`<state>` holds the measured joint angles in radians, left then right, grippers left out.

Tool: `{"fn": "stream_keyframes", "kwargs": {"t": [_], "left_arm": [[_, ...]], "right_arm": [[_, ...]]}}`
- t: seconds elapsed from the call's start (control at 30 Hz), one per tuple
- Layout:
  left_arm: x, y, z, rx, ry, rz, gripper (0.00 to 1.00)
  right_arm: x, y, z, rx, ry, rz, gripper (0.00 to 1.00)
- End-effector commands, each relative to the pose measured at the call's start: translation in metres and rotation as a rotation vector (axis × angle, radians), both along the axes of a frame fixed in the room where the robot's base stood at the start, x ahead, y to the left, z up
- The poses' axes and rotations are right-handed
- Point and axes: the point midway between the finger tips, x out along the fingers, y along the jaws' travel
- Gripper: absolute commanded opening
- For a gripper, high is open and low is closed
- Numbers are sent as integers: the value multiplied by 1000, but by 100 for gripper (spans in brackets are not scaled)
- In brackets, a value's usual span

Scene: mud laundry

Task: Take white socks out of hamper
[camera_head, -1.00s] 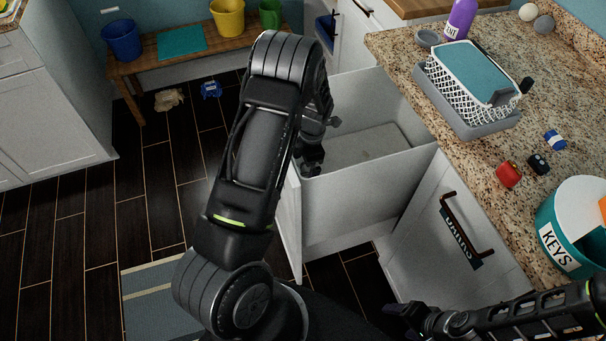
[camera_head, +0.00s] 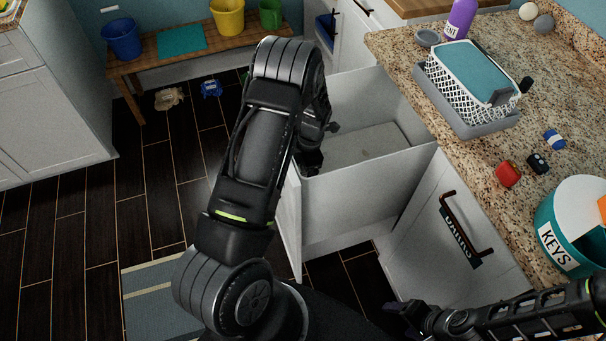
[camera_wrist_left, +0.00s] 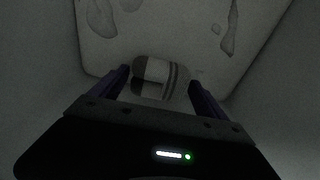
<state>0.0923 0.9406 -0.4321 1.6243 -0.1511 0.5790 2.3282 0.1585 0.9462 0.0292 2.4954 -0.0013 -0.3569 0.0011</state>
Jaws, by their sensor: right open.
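The hamper (camera_head: 350,205) is a white pull-out bin, open under the counter. My left gripper (camera_head: 312,158) reaches down into it and is mostly hidden by my own arm in the head view. In the left wrist view, a rolled pair of light socks with dark stripes (camera_wrist_left: 160,78) lies on the pale hamper floor (camera_wrist_left: 120,40). My left gripper (camera_wrist_left: 158,90) is open, with one finger on each side of the socks. I cannot tell if the fingers touch them. My right gripper (camera_head: 408,315) is open and empty, low in front of the cabinets.
The granite counter (camera_head: 400,60) at right holds a white basket (camera_head: 462,88), a purple bottle (camera_head: 460,18), small colored items and a KEYS pot (camera_head: 555,248). A wooden bench (camera_head: 165,62) stands at the back. Tan (camera_head: 168,99) and blue (camera_head: 211,88) cloths lie on the floor.

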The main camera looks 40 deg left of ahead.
Motion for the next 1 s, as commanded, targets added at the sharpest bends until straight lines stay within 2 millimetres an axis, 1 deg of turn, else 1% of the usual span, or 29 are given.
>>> {"fn": "stream_keyframes", "kwargs": {"t": [0.03,0.07,0.57,0.6,0.83,0.93,1.0], "left_arm": [[0,0,0,0,0,0,80],[0,0,0,0,0,0,78],[0,0,0,0,0,0,37],[0,0,0,0,0,0,36],[0,0,1,0,-1,0,36],[1,0,8,0,-3,0,36],[2,0,15,1,-4,0,36]], "right_arm": [[0,0,0,0,0,0,71],[0,0,0,0,0,0,71],[0,0,0,0,0,0,71],[0,0,0,0,0,0,71],[0,0,0,0,0,0,71],[0,0,-1,0,0,0,71],[0,0,-1,0,0,0,71]]}}
